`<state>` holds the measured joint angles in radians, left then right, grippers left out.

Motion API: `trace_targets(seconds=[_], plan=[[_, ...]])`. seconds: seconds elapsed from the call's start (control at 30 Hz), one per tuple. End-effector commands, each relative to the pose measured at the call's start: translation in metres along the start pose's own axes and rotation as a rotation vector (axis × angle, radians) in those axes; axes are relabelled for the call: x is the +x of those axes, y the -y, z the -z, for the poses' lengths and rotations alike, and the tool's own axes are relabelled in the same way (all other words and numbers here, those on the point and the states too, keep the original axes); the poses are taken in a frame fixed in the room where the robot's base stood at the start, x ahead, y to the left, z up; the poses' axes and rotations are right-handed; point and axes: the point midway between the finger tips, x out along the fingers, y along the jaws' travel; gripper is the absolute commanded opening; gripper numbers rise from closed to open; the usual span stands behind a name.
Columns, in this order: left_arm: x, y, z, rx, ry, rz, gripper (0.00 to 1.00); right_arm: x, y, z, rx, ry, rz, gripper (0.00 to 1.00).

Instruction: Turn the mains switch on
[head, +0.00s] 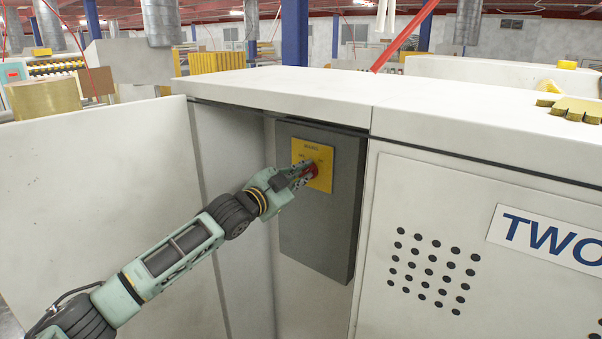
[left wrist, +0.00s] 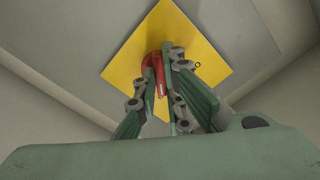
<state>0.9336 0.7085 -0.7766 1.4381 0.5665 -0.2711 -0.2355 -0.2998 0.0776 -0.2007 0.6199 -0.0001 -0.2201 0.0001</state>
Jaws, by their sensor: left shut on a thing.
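The mains switch is a red handle (head: 311,169) on a yellow plate (head: 323,153), fixed to a dark grey box (head: 318,225) on the white cabinet. My left gripper (head: 303,172) reaches in from the left and is shut on the red handle. In the left wrist view the red handle (left wrist: 157,72) stands between the fingers (left wrist: 160,95), in front of the yellow plate (left wrist: 198,50), which looks turned like a diamond there. The fingers hide part of the handle. The small lettering on the plate is too blurred to read. My right gripper is not in view.
White cabinet panels stand on both sides of the recess, with a white top (head: 300,88) above it. A vented panel (head: 430,270) and a sign reading "TWO" (head: 548,238) are to the right. Yellow pieces (head: 572,107) lie on the right top.

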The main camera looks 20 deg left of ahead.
Motion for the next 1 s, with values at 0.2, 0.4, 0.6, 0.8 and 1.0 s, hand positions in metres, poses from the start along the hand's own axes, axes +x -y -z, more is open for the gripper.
trace_targets(seconds=[0.2, 0.4, 0.6, 0.8, 1.0], plan=[[0.0, -0.0003, -0.0001, 0.017, 0.0, 0.0, 0.0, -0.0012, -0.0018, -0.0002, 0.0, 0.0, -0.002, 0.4], [0.0, -0.0003, -0.0002, 0.018, 0.0, 0.0, 0.0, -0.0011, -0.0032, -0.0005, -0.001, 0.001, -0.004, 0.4], [0.0, -0.0003, -0.0002, 0.017, 0.0, 0.0, 0.18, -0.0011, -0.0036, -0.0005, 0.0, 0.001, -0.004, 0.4], [0.0, -0.0002, -0.0001, 0.016, 0.0, 0.0, 0.27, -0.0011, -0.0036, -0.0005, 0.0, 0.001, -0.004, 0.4], [-0.0004, -0.0001, -0.0002, 0.015, 0.0, 0.0, 0.27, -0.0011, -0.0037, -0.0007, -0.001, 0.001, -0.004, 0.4]])
